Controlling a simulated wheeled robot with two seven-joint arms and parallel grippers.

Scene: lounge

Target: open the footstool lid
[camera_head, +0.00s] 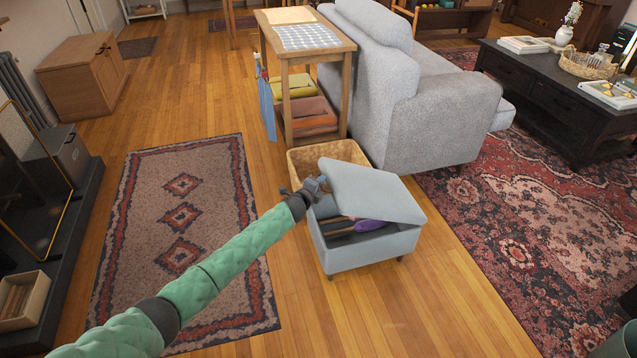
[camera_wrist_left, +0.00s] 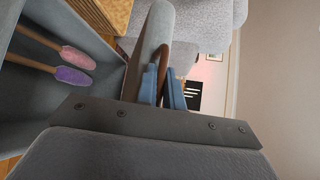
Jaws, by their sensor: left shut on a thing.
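The grey-blue footstool (camera_head: 365,252) stands on the wood floor. Its lid (camera_head: 372,190) is tilted up, leaving a gap through which the inside shows. A purple item (camera_head: 369,225) and other things lie inside. In the left wrist view, a pink brush-like item (camera_wrist_left: 77,57) and a purple one (camera_wrist_left: 73,75) lie in the box. My left gripper (camera_head: 318,186) is at the raised lid's left edge. In the left wrist view its blue fingers (camera_wrist_left: 163,86) are shut on a brown strap or tab (camera_wrist_left: 164,62) beside the lid's edge. My right gripper is not in view.
A wicker basket (camera_head: 296,164) stands right behind the footstool. A grey sofa (camera_head: 440,115) and a wooden side table (camera_head: 347,62) are further back. Patterned rugs (camera_head: 140,240) lie left and right. Floor in front of the footstool is clear.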

